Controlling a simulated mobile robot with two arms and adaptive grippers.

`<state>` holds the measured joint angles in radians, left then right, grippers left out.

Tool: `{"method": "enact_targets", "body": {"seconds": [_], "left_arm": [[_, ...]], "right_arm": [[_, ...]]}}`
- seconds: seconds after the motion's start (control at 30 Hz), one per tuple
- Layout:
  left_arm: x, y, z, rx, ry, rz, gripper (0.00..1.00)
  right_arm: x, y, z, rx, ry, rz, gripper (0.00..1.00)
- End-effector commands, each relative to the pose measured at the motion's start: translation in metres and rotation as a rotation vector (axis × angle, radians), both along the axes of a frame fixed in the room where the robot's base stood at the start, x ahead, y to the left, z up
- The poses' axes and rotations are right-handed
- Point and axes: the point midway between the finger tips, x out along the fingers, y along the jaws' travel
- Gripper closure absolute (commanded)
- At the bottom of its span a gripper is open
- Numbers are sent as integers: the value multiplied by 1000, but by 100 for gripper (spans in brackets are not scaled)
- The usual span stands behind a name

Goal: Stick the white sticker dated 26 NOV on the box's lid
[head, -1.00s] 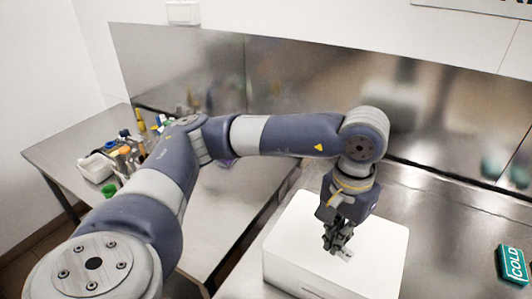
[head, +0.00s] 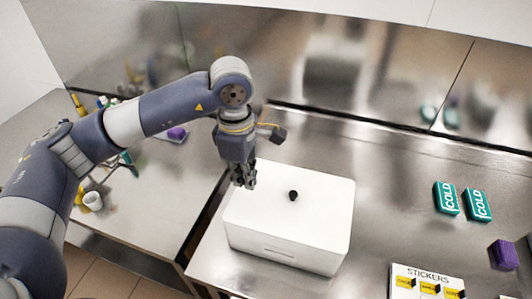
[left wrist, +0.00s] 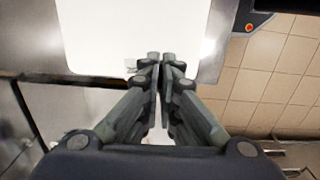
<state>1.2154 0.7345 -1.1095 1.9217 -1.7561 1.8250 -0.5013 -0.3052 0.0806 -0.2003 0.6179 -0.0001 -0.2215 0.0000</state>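The white box (head: 285,253) stands on the steel counter in the head view, its white lid (head: 320,205) on top with a small black knob (head: 293,195). My left gripper (head: 245,182) points down by the lid's left side. In the left wrist view its fingers (left wrist: 160,60) are closed together. I see no sticker lying on the lid in the head view. My right gripper is not in view.
A sheet headed STICKERS (head: 428,280) with yellow labels stands at the front right. Two teal COLD packs (head: 447,198) and a purple block (head: 503,255) lie right of the box. A second table on the left holds small items and a white cup (head: 93,201).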

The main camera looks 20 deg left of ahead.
Motion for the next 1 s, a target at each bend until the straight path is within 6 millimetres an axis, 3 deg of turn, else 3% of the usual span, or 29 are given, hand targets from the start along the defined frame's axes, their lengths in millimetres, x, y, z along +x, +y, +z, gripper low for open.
{"method": "enact_targets", "body": {"seconds": [1.0], "left_arm": [[52, -23, 5, -31, 53, 2143, 100]], "right_arm": [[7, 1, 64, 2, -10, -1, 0]]}}
